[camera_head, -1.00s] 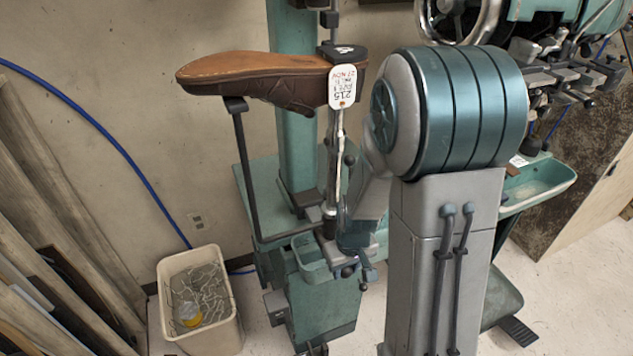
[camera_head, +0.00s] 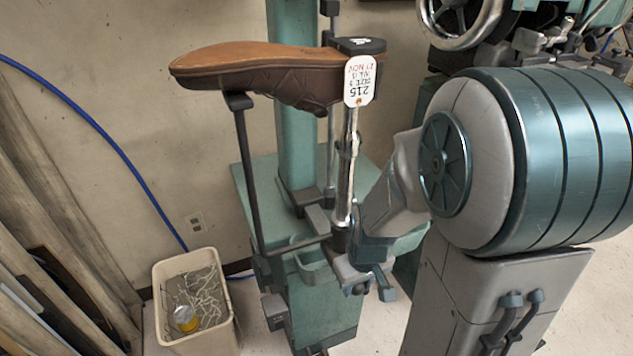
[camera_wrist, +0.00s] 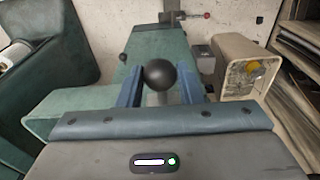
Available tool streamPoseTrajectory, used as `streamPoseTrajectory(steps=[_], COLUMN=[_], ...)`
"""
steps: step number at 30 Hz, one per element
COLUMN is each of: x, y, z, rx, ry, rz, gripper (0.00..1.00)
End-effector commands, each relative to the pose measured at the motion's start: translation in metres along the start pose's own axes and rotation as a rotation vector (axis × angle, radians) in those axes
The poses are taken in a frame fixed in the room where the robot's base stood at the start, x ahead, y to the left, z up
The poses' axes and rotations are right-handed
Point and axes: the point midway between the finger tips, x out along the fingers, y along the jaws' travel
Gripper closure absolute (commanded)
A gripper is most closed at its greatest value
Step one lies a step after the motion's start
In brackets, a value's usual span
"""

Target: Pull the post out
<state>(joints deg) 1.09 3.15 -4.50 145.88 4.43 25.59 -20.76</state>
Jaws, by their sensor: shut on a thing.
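The chrome post (camera_head: 347,165) stands upright at the middle of the head view, in front of the green column. A brown shoe (camera_head: 270,80) sits on its top, sole up, with a white tag (camera_head: 360,85) on its right end. A dark ball knob (camera_wrist: 162,75) shows between the two blue fingers in the wrist view. My gripper (camera_head: 368,287) is low, just right of the post's foot. It also shows in the wrist view (camera_wrist: 160,88), shut on the knob. The knob's joint to the post is hidden.
The green column (camera_head: 295,130) and base (camera_head: 325,315) stand behind and below the post. A beige bin (camera_head: 195,335) with scraps stands at lower left, near leaning boards (camera_head: 50,225). A handwheel (camera_head: 465,40) is at upper right. The floor beside the bin is clear.

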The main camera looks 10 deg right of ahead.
Motion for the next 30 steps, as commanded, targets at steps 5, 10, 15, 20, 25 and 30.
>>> streamPoseTrajectory(steps=[5, 10, 15, 20, 25, 30], x=[0.002, 0.001, 0.001, 0.0, -0.001, -0.002], y=[0.0, 0.0, 0.0, 0.0, 0.0, 0.0], z=[0.005, 0.009, 0.013, 0.018, 0.023, 0.028], rx=[0.0, -0.001, 0.0, 0.0, 0.0, 0.0], ry=[0.004, 0.004, 0.005, 0.004, 0.004, 0.004], rz=[0.001, 0.0, 0.0, 0.0, 0.0, 0.001], gripper=[0.95, 0.95, 0.95, 0.95, 0.95, 0.95])
